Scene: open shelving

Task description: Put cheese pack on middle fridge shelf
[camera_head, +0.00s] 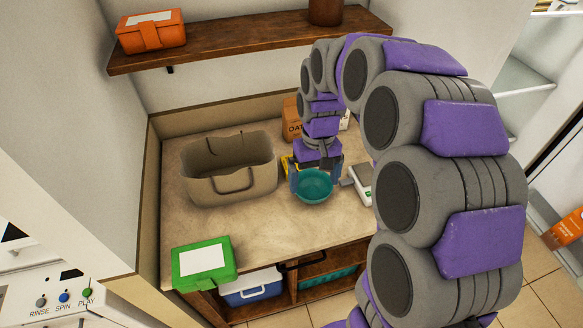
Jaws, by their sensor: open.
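My gripper (315,179) is over the counter, pointing down, with its fingers apart. A teal bowl (314,188) shows at its fingertips; I cannot tell whether they touch it. A small yellow item (286,163) is mostly hidden behind my gripper, to its left; it may be the cheese pack, but too little shows to be sure. The open fridge at the right edge has pale shelves (522,90), only partly in view. My arm hides part of the space between the counter and the fridge.
A beige basket (232,190) stands left of my gripper. A brown carton (291,120) is behind it, and a white-and-grey device (361,184) is right of it. A green box (204,262) sits at the counter's front left. A wooden wall shelf (240,46) hangs above.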

